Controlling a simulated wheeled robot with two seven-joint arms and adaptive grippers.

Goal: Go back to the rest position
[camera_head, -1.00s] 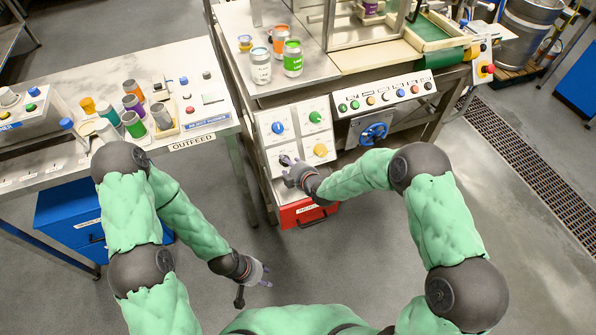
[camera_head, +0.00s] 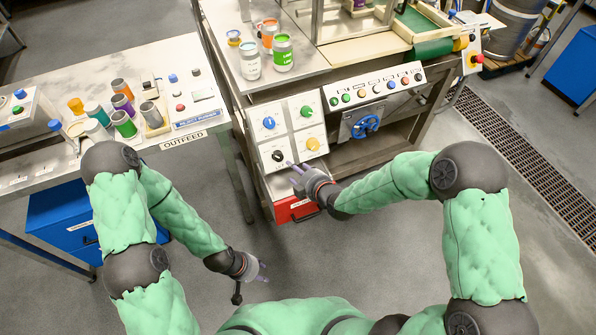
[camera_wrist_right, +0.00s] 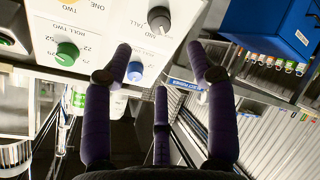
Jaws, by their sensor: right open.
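My right gripper (camera_head: 300,180) is just in front of the lower part of the knob panel (camera_head: 291,131), apart from the black knob (camera_head: 278,156). In the right wrist view my right gripper (camera_wrist_right: 164,75) has its dark fingers spread with nothing between them. Beyond them are a green knob (camera_wrist_right: 66,53), a grey knob (camera_wrist_right: 159,20) and a blue knob (camera_wrist_right: 135,70) on white plates. My left gripper (camera_head: 258,270) hangs low over the floor, away from the tables. It looks empty, but its fingers are too small to judge.
The seamer (camera_head: 373,92) carries a button strip, a blue handwheel (camera_head: 365,126) and a red drawer (camera_head: 296,208) below the panel. The outfeed table (camera_head: 187,152) with several cans and knobs is at left. Open floor lies between them.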

